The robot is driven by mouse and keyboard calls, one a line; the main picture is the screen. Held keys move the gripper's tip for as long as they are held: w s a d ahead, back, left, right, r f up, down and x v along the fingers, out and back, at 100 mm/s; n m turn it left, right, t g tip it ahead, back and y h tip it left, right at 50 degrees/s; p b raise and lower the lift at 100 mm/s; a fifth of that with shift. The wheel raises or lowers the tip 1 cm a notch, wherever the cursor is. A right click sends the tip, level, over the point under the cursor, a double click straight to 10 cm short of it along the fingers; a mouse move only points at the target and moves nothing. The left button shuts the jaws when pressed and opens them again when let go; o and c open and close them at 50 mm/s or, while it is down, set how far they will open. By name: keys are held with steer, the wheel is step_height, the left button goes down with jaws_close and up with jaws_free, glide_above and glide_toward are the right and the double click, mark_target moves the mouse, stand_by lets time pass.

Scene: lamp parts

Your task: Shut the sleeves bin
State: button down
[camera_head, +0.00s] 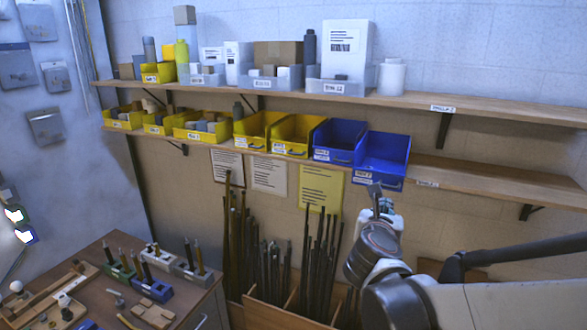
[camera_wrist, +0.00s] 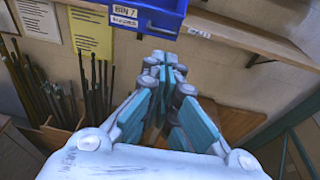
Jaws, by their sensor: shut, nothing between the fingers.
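Two blue bins stand side by side on the lower shelf. The right blue bin (camera_head: 392,148) sticks out further past the shelf front than the left blue bin (camera_head: 333,142). In the wrist view a blue bin front (camera_wrist: 163,18) bears a label reading BIN 7; its second line is too blurred to read surely. My gripper (camera_head: 375,188) is just below and in front of the right blue bin. In the wrist view my gripper (camera_wrist: 165,62) is shut and empty, its tips close under the bin front. I cannot tell whether they touch it.
Several yellow bins (camera_head: 252,131) line the lower shelf to the left. The lower shelf (camera_head: 480,183) is bare to the right. Upright rods (camera_head: 318,250) stand in a wooden rack below. A workbench with tools (camera_head: 190,290) is at lower left.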

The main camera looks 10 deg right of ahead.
steer(key=p, duration=0.2)
glide_toward(392, 175)
steer(key=f, duration=0.1)
steer(key=w+f, duration=0.1)
steer(key=f, duration=0.1)
steer(key=w+d+f, duration=0.1)
steer(key=f, duration=0.1)
steer(key=shift+w+d+f, duration=0.1)
steer(key=shift+w, duration=0.1)
steer(key=r+b+x, duration=0.1)
steer(key=x, duration=0.3)
steer(key=r+b+x, duration=0.1)
steer(key=x, duration=0.3)
steer(key=b+x, duration=0.2)
steer(key=x, duration=0.2)
steer(key=shift+w+d+r, duration=0.25)
steer(key=shift+w+d, duration=0.2)
steer(key=shift+w, duration=0.1)
steer(key=shift+r, duration=0.15)
steer(key=shift+a, duration=0.1)
